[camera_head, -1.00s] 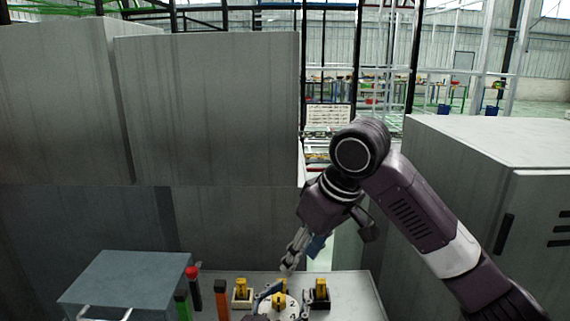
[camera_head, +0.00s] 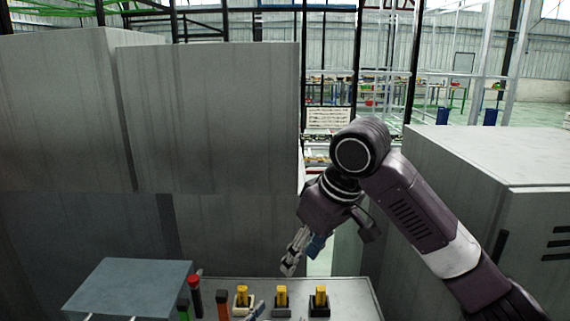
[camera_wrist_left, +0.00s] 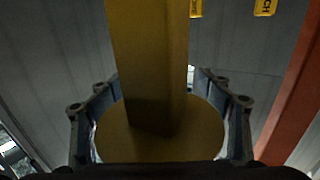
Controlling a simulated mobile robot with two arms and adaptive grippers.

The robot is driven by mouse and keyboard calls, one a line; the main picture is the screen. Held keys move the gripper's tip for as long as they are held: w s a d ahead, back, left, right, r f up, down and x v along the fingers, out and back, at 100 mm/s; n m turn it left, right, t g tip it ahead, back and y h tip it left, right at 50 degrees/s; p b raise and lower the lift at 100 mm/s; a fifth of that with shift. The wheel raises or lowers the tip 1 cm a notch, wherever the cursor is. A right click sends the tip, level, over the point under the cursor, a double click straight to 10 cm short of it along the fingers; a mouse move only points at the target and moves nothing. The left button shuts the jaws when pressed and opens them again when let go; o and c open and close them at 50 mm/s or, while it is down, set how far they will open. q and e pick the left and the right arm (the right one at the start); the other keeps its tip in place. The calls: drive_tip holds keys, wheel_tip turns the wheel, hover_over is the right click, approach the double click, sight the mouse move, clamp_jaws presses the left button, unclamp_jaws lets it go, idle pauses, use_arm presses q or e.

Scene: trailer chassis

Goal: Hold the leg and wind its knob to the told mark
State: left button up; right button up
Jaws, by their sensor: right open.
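In the left wrist view a yellow square post (camera_wrist_left: 147,60) stands on a round yellow disc (camera_wrist_left: 160,139); I take this to be the leg. My left gripper (camera_wrist_left: 162,120) has one finger against each side of the disc. In the head view only a bit of my left gripper (camera_head: 255,311) shows at the bottom edge, and what it holds is out of view. My right gripper (camera_head: 292,252) is open and empty, pointing down above the table's back part. No knob or mark can be made out.
Three yellow posts stand in holders on the grey table (camera_head: 350,299): left (camera_head: 242,297), middle (camera_head: 281,296), right (camera_head: 320,297). A red-topped dark rod (camera_head: 195,298), an orange bar (camera_head: 222,304) and a grey box (camera_head: 130,283) are left. Large grey cabinets (camera_head: 210,120) stand behind.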

use_arm(q)
drive_tip(key=shift+o, duration=1.3)
drive_tip(key=shift+s, duration=0.1)
drive_tip(key=v, duration=1.2)
